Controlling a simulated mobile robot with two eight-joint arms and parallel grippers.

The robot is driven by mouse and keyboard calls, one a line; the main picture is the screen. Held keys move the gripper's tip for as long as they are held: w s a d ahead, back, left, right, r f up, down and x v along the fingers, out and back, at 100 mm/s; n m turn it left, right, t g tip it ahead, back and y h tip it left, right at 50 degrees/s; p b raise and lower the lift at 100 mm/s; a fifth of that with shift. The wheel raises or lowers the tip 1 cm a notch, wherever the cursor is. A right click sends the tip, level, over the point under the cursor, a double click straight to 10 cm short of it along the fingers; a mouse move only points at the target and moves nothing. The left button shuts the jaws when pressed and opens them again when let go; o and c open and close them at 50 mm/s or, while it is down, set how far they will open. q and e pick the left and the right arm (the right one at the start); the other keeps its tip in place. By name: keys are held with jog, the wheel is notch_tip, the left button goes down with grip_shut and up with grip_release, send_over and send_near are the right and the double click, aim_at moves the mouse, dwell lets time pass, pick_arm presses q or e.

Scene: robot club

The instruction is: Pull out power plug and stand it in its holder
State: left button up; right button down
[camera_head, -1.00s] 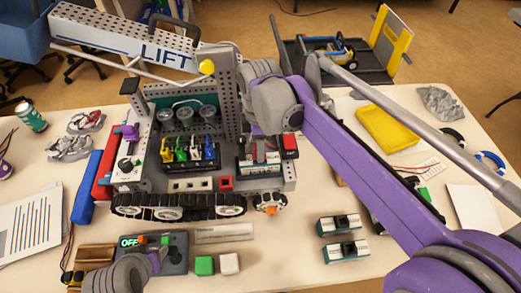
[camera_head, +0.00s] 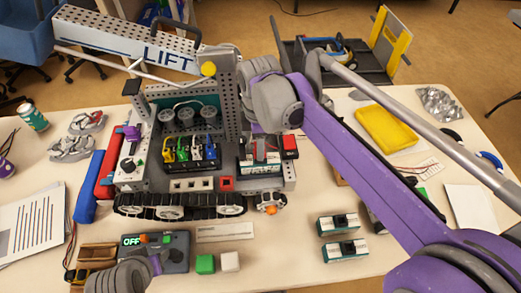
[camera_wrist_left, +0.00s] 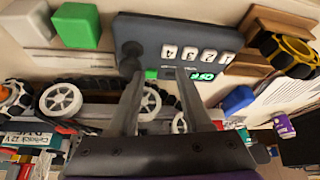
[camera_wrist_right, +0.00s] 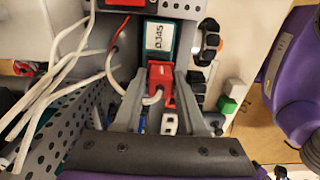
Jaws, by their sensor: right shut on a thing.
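My right gripper (camera_head: 262,142) reaches down over the right part of the tracked robot's deck. In the right wrist view its fingers (camera_wrist_right: 162,75) are closed about a small red plug (camera_wrist_right: 160,88) with a pale cable at its end. The arm and gripper hide this plug in the head view. A teal module labelled DJ45 (camera_wrist_right: 158,42) lies just beyond the fingertips. My left gripper (camera_wrist_left: 160,92) is open and empty by the control box (camera_wrist_left: 185,40), whose display reads OFF. I cannot tell which part is the plug's holder.
The tracked robot (camera_head: 185,208) fills the middle of the table. Coloured connectors (camera_head: 190,152) stand on its deck beside a white slotted block (camera_head: 190,185) and a red socket (camera_head: 226,183). Green (camera_head: 205,264) and white (camera_head: 230,262) cubes and two teal modules (camera_head: 338,224) lie in front.

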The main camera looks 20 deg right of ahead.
pick_arm(q)
jog(key=shift+r+p, duration=0.3)
jog(key=shift+p, duration=0.15)
pick_arm(e)
jog(key=shift+w+r, duration=0.2)
jog(key=shift+r, duration=0.35)
pick_arm(q)
jog(key=shift+w+r, duration=0.1)
jog(key=shift+r, duration=0.2)
pick_arm(e)
jog(key=shift+r, duration=0.35)
pick_arm(q)
jog(key=shift+w+r+p, duration=0.15)
jog(key=shift+r+p, duration=0.55)
jog(key=shift+p, duration=0.15)
pick_arm(e)
jog(key=shift+r, duration=0.75)
jog(key=shift+r+p, duration=0.75)
jog(key=shift+r, duration=0.25)
pick_arm(q)
jog(key=shift+w+r, duration=0.15)
jog(key=shift+r, duration=0.6)
pick_arm(e)
jog(key=shift+f, duration=0.1)
